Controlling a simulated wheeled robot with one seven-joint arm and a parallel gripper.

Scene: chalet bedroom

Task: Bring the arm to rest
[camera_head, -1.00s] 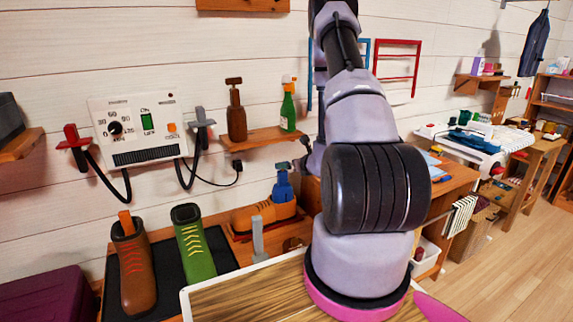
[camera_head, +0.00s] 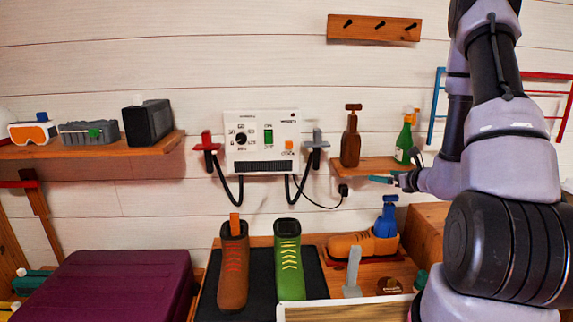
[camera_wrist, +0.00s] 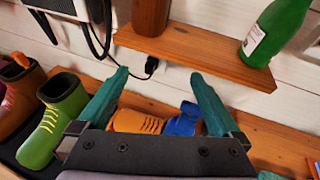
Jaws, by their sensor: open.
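My arm (camera_head: 510,150) rises at the right of the head view, with its forearm bent up and over. My gripper (camera_head: 394,172) hangs left of the arm, in front of the small wall shelf with the bottles. In the wrist view my gripper (camera_wrist: 160,75) shows two teal fingers spread well apart with nothing between them. Beyond the fingers, lower down, are an orange-brown shoe (camera_wrist: 137,121) and a blue object (camera_wrist: 184,122). No finger visibly touches anything.
The small shelf (camera_head: 372,168) holds a brown bottle (camera_head: 351,138) and a green bottle (camera_head: 404,142). A wall control panel (camera_head: 262,140) has dangling cables. A brown boot (camera_head: 233,270) and a green boot (camera_head: 288,262) stand on a dark mat. A purple case (camera_head: 105,285) lies left.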

